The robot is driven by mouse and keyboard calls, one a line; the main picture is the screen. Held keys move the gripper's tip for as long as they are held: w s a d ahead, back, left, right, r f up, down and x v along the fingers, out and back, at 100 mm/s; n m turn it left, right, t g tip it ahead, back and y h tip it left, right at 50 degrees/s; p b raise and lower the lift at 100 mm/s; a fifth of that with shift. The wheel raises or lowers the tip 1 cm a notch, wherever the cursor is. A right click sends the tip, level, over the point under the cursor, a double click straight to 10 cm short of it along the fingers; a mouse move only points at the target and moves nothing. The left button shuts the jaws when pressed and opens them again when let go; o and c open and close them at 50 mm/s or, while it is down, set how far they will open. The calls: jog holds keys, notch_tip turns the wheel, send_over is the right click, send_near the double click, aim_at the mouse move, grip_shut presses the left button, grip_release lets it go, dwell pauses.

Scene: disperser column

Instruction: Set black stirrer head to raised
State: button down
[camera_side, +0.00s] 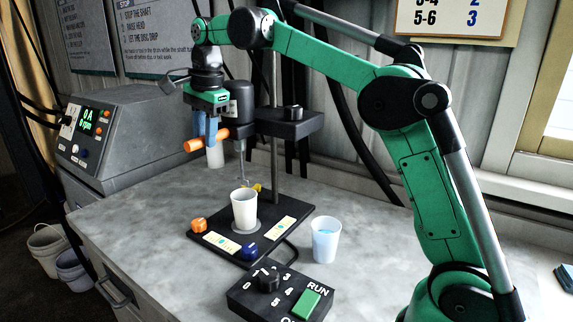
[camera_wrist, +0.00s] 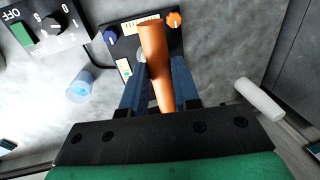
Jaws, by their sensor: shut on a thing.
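The black stirrer head (camera_side: 241,103) sits on an upright metal column (camera_side: 274,150), with its thin shaft (camera_side: 241,150) pointing down. The shaft's lower end is close to the rim of a white beaker (camera_side: 244,210) on the black base plate (camera_side: 203,238). An orange handle (camera_side: 195,145) sticks out from the head to the left. My gripper (camera_side: 211,131) reaches down from above with its blue fingers shut on this handle. In the wrist view the orange handle (camera_wrist: 154,50) lies between the blue fingers (camera_wrist: 155,88). The handle's inner end is partly hidden.
A cup of blue liquid (camera_side: 326,240) stands right of the base. A control box (camera_side: 280,297) with a dial and green switch is in front. Orange (camera_side: 199,225) and blue (camera_side: 249,250) knobs sit on the base. A grey display unit (camera_side: 120,135) stands left.

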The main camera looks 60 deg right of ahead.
jog(key=shift+r, duration=0.1)
jog(key=c, duration=0.7)
grip_release()
jog(key=shift+o, duration=0.2)
notch_tip(320, 180, down, 10)
jog(key=s+a+r+n+t, duration=0.1)
jog(key=s+r+n, duration=0.4)
jog(key=r, duration=0.1)
jog(key=shift+s+a+f+n+t, duration=0.6)
jog(key=shift+s+f+n, duration=0.65)
jog(key=shift+s+n, duration=0.85)
jog(key=shift+s+a+f+n+t, duration=0.35)
jog(key=shift+s+f+n+t, duration=0.65)
jog(key=shift+s+n, duration=1.05)
jog(key=shift+s+a+f+n+t, duration=0.45)
jog(key=shift+s+f+n, duration=1.2)
jog(key=shift+n, duration=0.7)
